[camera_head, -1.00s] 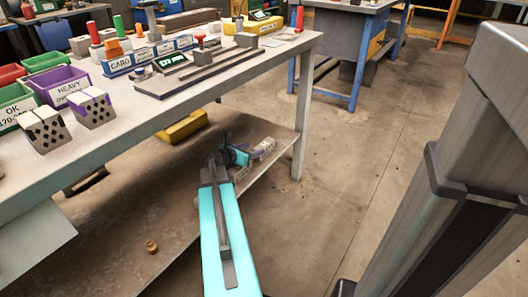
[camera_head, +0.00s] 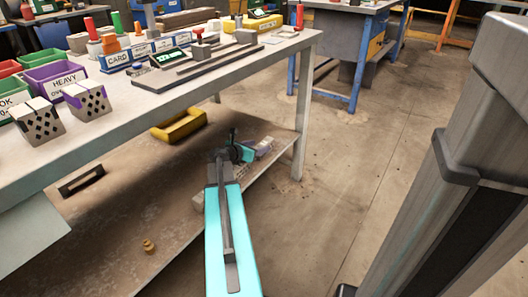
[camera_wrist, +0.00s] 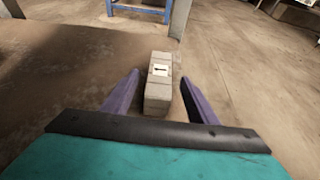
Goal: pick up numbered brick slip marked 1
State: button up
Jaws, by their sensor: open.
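A grey brick slip (camera_wrist: 158,92) with a white label bearing a dark mark, which looks like a 1, lies ahead in the wrist view. My gripper (camera_wrist: 160,77) is open, with one purple finger on each side of the slip. A gap shows at the left finger; how close the right finger is, I cannot tell. In the head view my teal arm reaches to the lower shelf (camera_head: 125,225) under the bench. Small grey pieces (camera_head: 264,147) show just beyond my wrist there, partly hidden.
A yellow U-shaped piece (camera_head: 179,126), a dark frame (camera_head: 82,181) and a small brass part (camera_head: 149,246) lie on the shelf. A bench leg (camera_head: 301,130) stands right of my gripper. The benchtop (camera_head: 125,115) overhangs the shelf. Open floor (camera_head: 345,190) lies to the right.

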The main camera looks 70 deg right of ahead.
jog(key=shift+s+d+f, duration=0.2)
jog(key=shift+d+f, duration=0.1)
jog(key=shift+d, duration=0.35)
jog(key=c, duration=1.3)
jog(key=shift+c, duration=0.2)
jog(key=shift+r, duration=0.15)
jog(key=shift+r+p, duration=1)
jog(key=shift+r, duration=0.5)
jog(key=s+a+r+p, duration=0.1)
jog(key=s+a+p, duration=0.1)
jog(key=s, duration=0.5)
jog(key=s+a+p, duration=0.2)
jog(key=s+p, duration=0.1)
jog(key=s, duration=0.5)
jog(key=shift+s+r, duration=0.25)
jog(key=shift+r, duration=0.15)
